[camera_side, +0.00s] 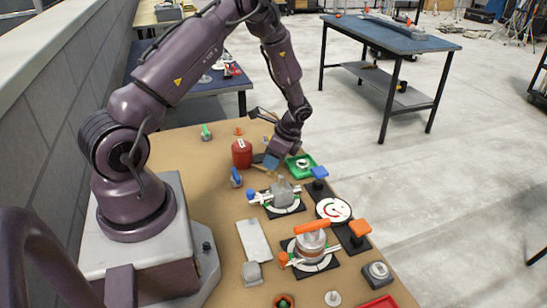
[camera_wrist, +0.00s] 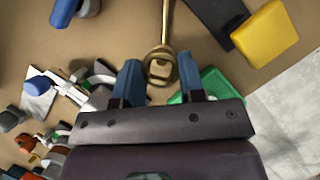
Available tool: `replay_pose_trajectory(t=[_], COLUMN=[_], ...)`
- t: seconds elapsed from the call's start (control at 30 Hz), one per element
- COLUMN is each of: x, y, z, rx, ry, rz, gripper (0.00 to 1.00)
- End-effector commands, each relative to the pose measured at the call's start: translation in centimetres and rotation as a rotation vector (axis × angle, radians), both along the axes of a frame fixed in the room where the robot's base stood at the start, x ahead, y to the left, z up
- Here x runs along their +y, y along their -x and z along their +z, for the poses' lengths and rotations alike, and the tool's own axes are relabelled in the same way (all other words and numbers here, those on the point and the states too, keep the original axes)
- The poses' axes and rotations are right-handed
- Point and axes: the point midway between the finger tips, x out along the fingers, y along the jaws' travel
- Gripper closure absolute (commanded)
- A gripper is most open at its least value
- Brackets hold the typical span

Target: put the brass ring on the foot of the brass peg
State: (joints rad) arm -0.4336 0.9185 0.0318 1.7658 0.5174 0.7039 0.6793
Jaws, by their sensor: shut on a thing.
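My gripper (camera_wrist: 160,70) has its blue fingers on either side of the brass ring (camera_wrist: 149,56) and is shut on it. The brass peg (camera_wrist: 166,22) shows in the wrist view as a thin rod running from the ring to the top edge. Ring and rod overlap there, and I cannot tell whether the ring is around the peg or how high it is. In the side view my gripper (camera_side: 271,161) is low over the table, between a red can and a green tray. Ring and peg are too small or hidden to make out there.
The red can (camera_side: 241,153) stands left of my gripper and the green tray (camera_side: 300,166) right of it. A clamp fixture with a grey part (camera_side: 283,194) stands in front. A yellow block (camera_wrist: 265,32) on a dark plate lies at the wrist view's upper right.

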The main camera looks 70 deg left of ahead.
Motion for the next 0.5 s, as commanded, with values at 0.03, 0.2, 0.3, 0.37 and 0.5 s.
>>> replay_pose_trajectory(t=[0.03, 0.2, 0.3, 0.37, 0.5], x=[0.00, 0.00, 0.00, 0.01, 0.00], y=[-0.01, -0.01, 0.00, -0.01, 0.00], z=[0.00, 0.00, -0.05, -0.13, -0.50], rx=[0.000, 0.000, 0.000, 0.000, 0.000], ry=[0.000, 0.000, 0.000, 0.000, 0.000], rz=[0.000, 0.000, 0.000, 0.000, -0.001], gripper=[0.87, 0.87, 0.87, 0.87, 0.87])
